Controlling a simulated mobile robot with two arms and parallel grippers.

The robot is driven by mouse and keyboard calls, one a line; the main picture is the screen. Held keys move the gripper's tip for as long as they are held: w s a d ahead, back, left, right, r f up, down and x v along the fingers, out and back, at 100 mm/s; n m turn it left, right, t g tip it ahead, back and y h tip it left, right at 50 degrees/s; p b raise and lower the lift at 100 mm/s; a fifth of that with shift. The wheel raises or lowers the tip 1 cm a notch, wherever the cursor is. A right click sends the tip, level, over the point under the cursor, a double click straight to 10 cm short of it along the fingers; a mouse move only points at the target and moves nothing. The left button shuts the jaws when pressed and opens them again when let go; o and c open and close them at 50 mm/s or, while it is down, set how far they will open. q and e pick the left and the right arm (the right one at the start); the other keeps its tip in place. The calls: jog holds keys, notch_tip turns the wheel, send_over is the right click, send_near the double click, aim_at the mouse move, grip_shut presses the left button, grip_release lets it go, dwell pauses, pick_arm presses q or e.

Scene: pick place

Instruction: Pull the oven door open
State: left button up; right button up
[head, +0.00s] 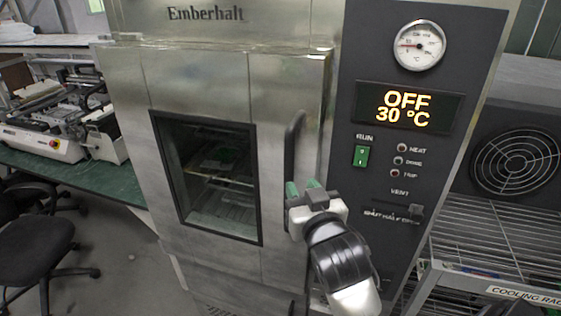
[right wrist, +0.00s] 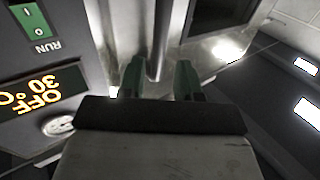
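The steel oven door (head: 130,75) has a dark-framed window (head: 215,185) and a dark upright handle (head: 291,150) near its right edge. The door looks shut or nearly so; I cannot tell if a small gap exists. My right gripper (head: 303,188) is at the lower part of the handle, its green fingertips pointing toward the door. In the right wrist view the fingers (right wrist: 160,80) stand apart, with a grey upright strip between them. Firm contact with the handle is not clear. My left gripper is out of view.
Right of the door is a control panel with a display (head: 408,107) reading OFF, 30 °C, a green run switch (head: 361,156) and a dial (head: 419,45). A wire cooling rack (head: 500,240) stands at right. A black chair (head: 35,245) and green bench (head: 80,170) are at left.

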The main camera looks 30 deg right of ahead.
aim_at(291, 170)
jog(key=b, duration=0.1)
jog(key=w+b, duration=0.2)
jog(key=shift+d+f+b, duration=0.25)
jog(key=shift+f+b, duration=0.15)
jog(key=x, duration=0.5)
jog(key=b+x, duration=0.1)
jog(key=x, duration=0.2)
jog(key=shift+w+r, duration=0.15)
jog(key=shift+r, duration=0.1)
jog(key=shift+c, duration=0.5)
grip_shut()
